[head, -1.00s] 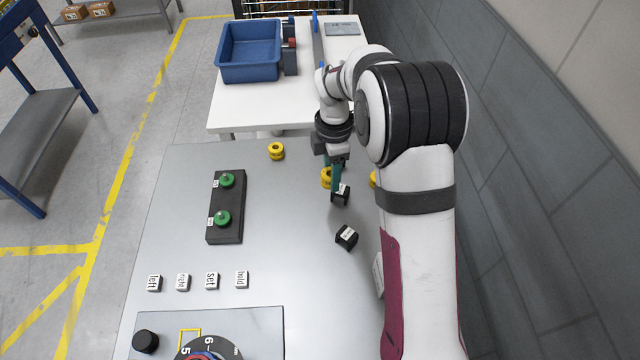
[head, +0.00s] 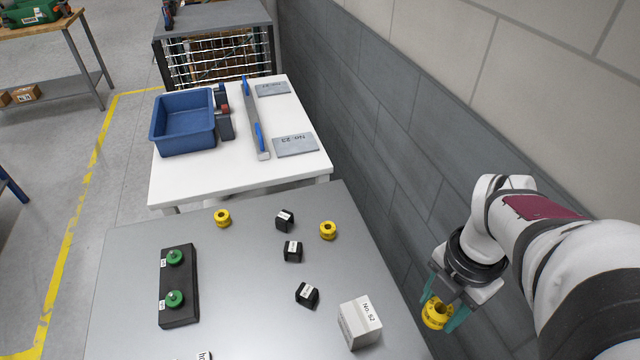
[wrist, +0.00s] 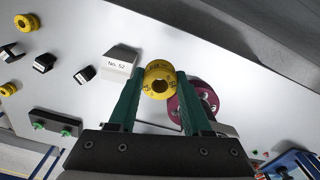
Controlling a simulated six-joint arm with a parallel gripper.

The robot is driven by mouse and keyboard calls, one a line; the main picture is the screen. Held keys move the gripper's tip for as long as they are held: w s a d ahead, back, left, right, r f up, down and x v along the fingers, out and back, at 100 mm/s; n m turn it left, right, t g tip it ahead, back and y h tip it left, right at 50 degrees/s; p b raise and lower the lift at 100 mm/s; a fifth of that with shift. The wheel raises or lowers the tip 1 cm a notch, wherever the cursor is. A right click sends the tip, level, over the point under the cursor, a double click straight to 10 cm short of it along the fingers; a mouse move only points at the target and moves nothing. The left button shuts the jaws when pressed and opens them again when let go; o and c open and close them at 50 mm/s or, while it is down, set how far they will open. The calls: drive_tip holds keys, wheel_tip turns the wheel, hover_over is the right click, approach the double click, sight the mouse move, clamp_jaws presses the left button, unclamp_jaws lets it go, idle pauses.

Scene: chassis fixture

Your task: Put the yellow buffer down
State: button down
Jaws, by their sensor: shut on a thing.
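My gripper (head: 440,312) is shut on a yellow buffer (head: 436,313), a short ringed cylinder with a central hole. It is held out at the right edge of the grey table, on the wall side. In the wrist view the buffer (wrist: 160,78) sits between the two green fingertips (wrist: 158,84), its marked face toward the camera. Two other yellow buffers stand on the table: one at the back left (head: 222,218) and one at the back right (head: 328,230). Whether the held buffer touches any surface cannot be told.
A pale block marked No. 52 (head: 359,322) stands near the table's right edge. Several black labelled blocks (head: 292,250) and a black bar with green knobs (head: 178,285) stand on the grey table (head: 235,290). A maroon wheel-like part (wrist: 198,103) lies beyond the held buffer.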

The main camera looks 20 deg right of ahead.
hover_over(362, 314)
drive_tip(key=f, duration=0.7)
drive_tip(key=shift+s, duration=0.2)
wheel_tip(362, 314, down, 4)
drive_tip(key=shift+w, duration=0.15)
drive_tip(key=shift+f, duration=0.15)
drive_tip(key=shift+c, duration=1.7)
unclamp_jaws()
